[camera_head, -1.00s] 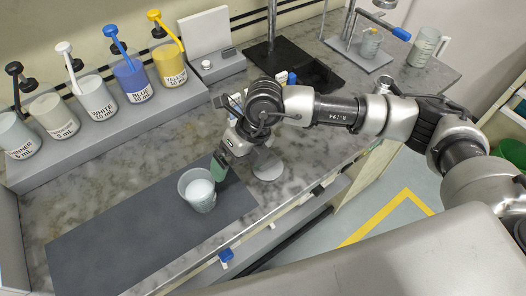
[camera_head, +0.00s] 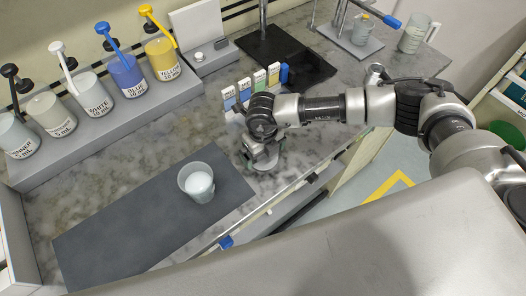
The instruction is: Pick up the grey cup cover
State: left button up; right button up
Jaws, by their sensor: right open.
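The grey cup cover (camera_head: 264,167) is a flat round disc on the marble counter, to the right of the dark mat, and is partly hidden under my right gripper. My right gripper (camera_head: 262,158) points down directly over the cover with its jaws open. I cannot tell whether the fingers touch the cover. The cup (camera_head: 198,184), translucent with white contents, stands uncovered and upright on the dark mat, left of the gripper. My left gripper is not in view.
The dark mat (camera_head: 130,225) lies at the front. Several pump bottles stand on a grey ledge (camera_head: 100,128) at the back left. Small coloured boxes (camera_head: 258,80) stand behind my right gripper. A blue clip (camera_head: 226,242) sits at the counter's front edge.

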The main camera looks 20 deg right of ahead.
jog(key=shift+f, duration=0.55)
jog(key=c, duration=0.6)
jog(key=shift+r, duration=0.15)
